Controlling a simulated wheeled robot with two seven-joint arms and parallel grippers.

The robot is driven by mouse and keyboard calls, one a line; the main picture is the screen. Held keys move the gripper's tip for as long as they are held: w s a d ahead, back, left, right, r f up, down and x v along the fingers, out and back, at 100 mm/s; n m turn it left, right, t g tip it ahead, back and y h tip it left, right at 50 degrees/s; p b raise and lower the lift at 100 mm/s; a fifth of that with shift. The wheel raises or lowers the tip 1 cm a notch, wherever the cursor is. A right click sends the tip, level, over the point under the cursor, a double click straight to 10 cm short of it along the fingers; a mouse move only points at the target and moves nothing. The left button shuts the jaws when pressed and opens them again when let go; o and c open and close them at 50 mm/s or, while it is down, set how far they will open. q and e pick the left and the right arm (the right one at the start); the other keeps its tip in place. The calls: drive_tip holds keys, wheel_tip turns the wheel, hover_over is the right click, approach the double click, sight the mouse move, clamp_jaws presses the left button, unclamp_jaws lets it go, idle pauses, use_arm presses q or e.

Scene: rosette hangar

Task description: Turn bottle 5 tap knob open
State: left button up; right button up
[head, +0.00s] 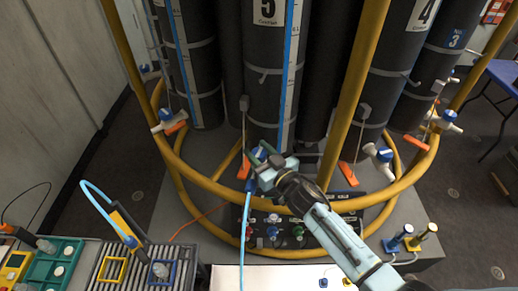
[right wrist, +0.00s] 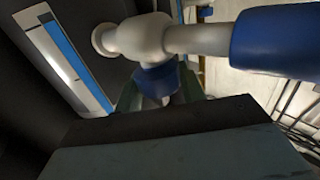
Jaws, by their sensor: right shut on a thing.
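Bottle 5 (head: 262,90) is the dark cylinder at the centre back of the head view, with a "5" label at its top. Its tap is low at its front, mostly covered by my right gripper (head: 262,158). In the right wrist view the white tap body (right wrist: 140,38) lies across the top, with a blue sleeve (right wrist: 275,40) on its right end. The blue tap knob (right wrist: 157,80) sits below the white body, between the green fingers of my right gripper (right wrist: 158,92), which is shut on it. The knob's turn angle is hard to tell. My left gripper is out of view.
A yellow ring rail (head: 190,183) and upright yellow post (head: 355,85) stand close around the bottles. Bottle 4 (head: 400,60) is on the right. A blue hose (head: 243,235) hangs below the tap. A roller tray (head: 180,250) and teal box (head: 40,270) are at lower left.

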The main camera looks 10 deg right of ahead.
drive_tip(key=o, duration=1)
drive_tip(key=v, duration=1.3)
drive_tip(key=shift+s+d+b, duration=0.1)
drive_tip(key=shift+s+b, duration=0.1)
drive_tip(key=shift+b, duration=0.2)
